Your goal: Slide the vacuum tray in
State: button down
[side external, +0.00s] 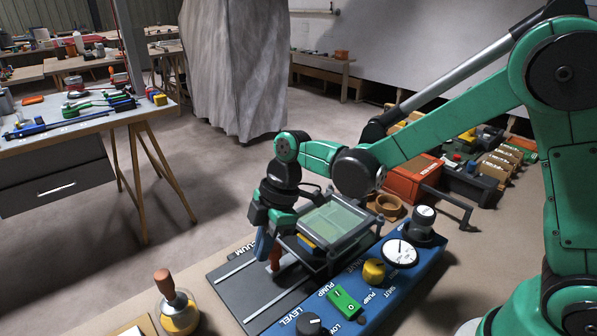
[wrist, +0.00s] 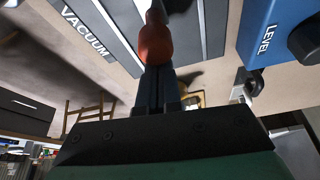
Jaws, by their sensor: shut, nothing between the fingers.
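The tray unit (side external: 335,226), a dark frame with a clear greenish top, sits on the dark railed bed marked VACUUM (side external: 238,281), at the bed's far right part. The pale rails and lettering also show in the wrist view (wrist: 200,25). My gripper (side external: 265,255) points down at the tray's near left side, its fingers shut and empty. A red-orange grip (side external: 276,259) stands right beside the fingers; in the wrist view it (wrist: 157,42) lies just beyond the fingertips. I cannot tell whether they touch. The tray's far side is partly hidden by my arm.
A blue control panel with a green pump switch (side external: 344,302), yellow knob (side external: 374,271) and gauge (side external: 400,253) borders the bed on the right. A wooden-handled yellow pot (side external: 178,307) stands front left. An orange-red box (side external: 410,180) and trays of parts lie behind.

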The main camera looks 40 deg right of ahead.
aim_at(286, 259)
jog(key=d, duration=0.4)
jog(key=shift+s+d, duration=0.1)
jog(key=a+v, duration=0.1)
jog(key=v, duration=0.8)
jog(key=s+d+m+t+h, duration=0.3)
jog(key=s+d+m+t, duration=0.2)
jog(key=m, duration=1.1)
jog(key=s+t, duration=0.1)
jog(key=s, duration=0.1)
jog(key=shift+s+d+f+t+h, duration=0.2)
jog(key=shift+s+d+t+h, duration=0.1)
jog(key=shift+d+h, duration=0.1)
